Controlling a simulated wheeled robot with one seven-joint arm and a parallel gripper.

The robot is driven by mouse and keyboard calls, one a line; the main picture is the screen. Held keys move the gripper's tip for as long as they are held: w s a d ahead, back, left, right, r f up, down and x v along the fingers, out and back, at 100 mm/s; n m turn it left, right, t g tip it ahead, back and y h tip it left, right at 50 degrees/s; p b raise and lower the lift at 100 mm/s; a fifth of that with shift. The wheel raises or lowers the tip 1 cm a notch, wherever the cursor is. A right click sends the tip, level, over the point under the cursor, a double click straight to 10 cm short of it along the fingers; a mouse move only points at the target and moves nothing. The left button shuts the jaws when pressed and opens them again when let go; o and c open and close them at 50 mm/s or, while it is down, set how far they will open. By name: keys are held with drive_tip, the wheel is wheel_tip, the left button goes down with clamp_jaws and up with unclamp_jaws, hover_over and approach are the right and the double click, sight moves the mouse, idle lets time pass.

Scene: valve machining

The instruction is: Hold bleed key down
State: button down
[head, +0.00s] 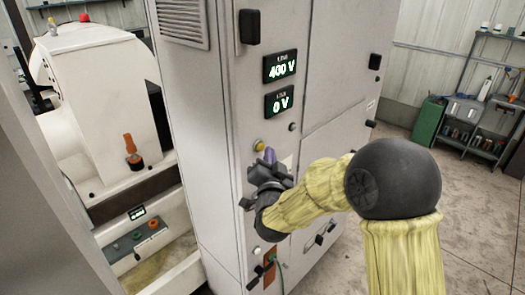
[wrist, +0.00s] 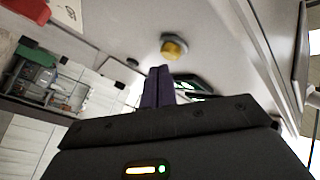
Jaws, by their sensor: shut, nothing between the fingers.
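A round yellow control (head: 258,145) sits on the front of the tall grey cabinet, below two readouts. It also shows with a grey collar in the wrist view (wrist: 174,48). No readable label tells whether it is the bleed key. My gripper (head: 269,154) is just right of and below it in the head view, its purple fingers pressed together and empty. In the wrist view the fingertips (wrist: 158,70) stop short of the yellow control in the picture, with a gap between; contact is not seen. The upper readout (head: 280,67) shows 400 V and the lower readout (head: 279,101) shows 0 V.
The cabinet (head: 225,150) has black handles and a small dark button (head: 292,127) near the readouts. A white machine (head: 100,95) with an orange-handled part (head: 132,150) stands left. Shelving (head: 470,120) stands at the back right. The floor right of the cabinet is open.

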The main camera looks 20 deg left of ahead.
drive_tip(key=shift+d, duration=0.25)
drive_tip(key=d+b, duration=0.1)
drive_tip(key=s+d+b, duration=0.1)
drive_tip(key=d, duration=0.1)
drive_tip(key=s+d, duration=0.1)
drive_tip(key=shift+d+b, duration=0.3)
drive_tip(key=shift+b, duration=0.1)
idle(1.4)
